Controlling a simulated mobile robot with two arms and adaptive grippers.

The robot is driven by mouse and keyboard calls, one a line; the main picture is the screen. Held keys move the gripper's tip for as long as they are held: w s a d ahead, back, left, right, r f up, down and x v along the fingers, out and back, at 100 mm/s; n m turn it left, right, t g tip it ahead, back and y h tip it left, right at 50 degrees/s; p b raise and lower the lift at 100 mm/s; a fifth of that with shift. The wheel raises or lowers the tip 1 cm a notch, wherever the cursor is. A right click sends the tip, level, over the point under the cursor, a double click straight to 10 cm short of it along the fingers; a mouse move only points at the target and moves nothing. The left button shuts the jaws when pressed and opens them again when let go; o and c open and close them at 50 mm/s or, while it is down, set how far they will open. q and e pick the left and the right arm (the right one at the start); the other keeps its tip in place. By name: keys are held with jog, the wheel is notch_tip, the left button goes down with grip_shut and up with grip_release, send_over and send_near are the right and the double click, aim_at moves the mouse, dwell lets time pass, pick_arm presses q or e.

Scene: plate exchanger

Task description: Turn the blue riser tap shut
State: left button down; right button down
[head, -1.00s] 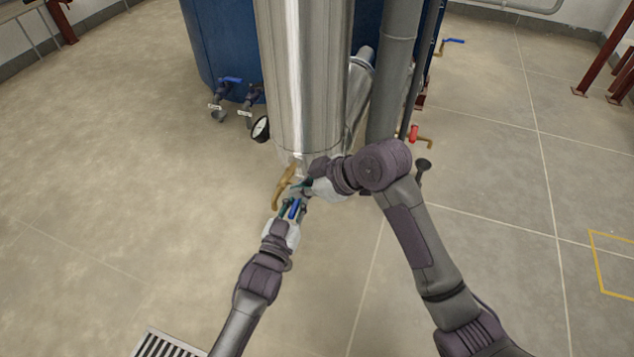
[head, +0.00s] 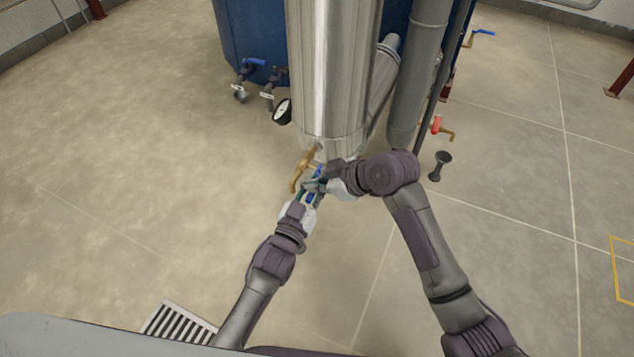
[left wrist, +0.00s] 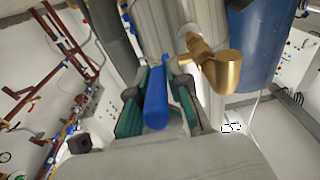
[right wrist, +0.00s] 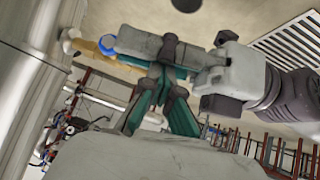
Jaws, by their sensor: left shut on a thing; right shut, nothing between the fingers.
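The riser tap is a brass fitting (head: 301,173) with a blue lever, low on the steel column (head: 328,70). Its brass body also shows in the left wrist view (left wrist: 218,72). My left gripper (head: 311,192) is shut on the blue lever (left wrist: 156,98), which lies between its teal pads. My right gripper (head: 325,183) is shut and empty, right beside the left fingers. In the right wrist view its closed teal fingertips (right wrist: 167,82) are close to the left gripper (right wrist: 165,50). There, a blue round end (right wrist: 107,43) shows by the brass. The grippers partly hide the lever in the head view.
A blue tank (head: 250,35) with blue-handled valves (head: 250,64) stands behind. A dial gauge (head: 282,111) is left of the column. A grey pipe (head: 412,80) and a red-handled tap (head: 436,125) are to the right. A floor grate (head: 178,322) lies front left; open floor surrounds.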

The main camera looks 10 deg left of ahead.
pick_arm(q)
jog(key=c, duration=1.1)
grip_release()
jog(key=shift+d, duration=0.2)
pick_arm(e)
jog(key=shift+s+d+f, duration=0.1)
jog(key=shift+d+f, duration=0.05)
jog(key=shift+f, duration=0.35)
pick_arm(q)
jog(key=shift+a, duration=0.1)
